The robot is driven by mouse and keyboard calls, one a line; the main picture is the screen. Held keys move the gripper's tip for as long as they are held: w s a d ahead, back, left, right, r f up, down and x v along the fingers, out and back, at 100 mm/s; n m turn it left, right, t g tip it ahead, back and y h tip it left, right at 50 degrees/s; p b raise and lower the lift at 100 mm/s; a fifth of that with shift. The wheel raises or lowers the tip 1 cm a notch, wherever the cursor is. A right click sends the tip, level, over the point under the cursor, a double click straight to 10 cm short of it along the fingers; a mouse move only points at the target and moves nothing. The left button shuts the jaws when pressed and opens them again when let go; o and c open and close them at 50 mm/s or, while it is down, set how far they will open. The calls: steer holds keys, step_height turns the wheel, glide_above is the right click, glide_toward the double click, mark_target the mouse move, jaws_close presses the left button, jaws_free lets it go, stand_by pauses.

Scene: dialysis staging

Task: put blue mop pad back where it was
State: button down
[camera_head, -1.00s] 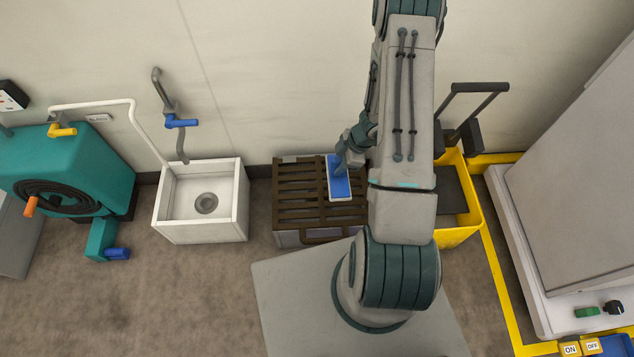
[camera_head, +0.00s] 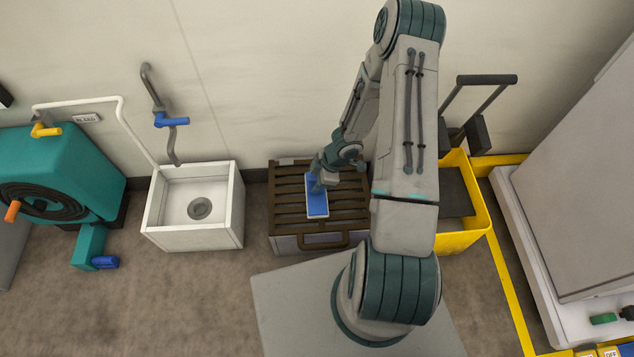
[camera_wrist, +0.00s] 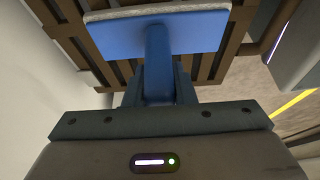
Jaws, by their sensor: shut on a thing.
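The blue mop pad (camera_head: 317,204) is a flat blue plate with a pale underside and a blue upright handle. In the head view it is over the middle of the brown slatted rack (camera_head: 345,213). My gripper (camera_head: 322,178) is shut on its handle. The wrist view shows the pad (camera_wrist: 195,35) beyond my gripper (camera_wrist: 158,92), with the handle between the fingers and slats behind it. I cannot tell whether the pad touches the slats.
A white sink (camera_head: 236,213) stands left of the rack, and a teal hose-reel unit (camera_head: 80,160) further left. A yellow bucket (camera_head: 483,215) with a wringer handle is on the right, partly behind my arm. A large grey cabinet (camera_head: 590,190) stands far right.

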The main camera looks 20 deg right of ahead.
steer(key=shift+f, duration=0.15)
steer(key=c, duration=1.2)
jaws_free()
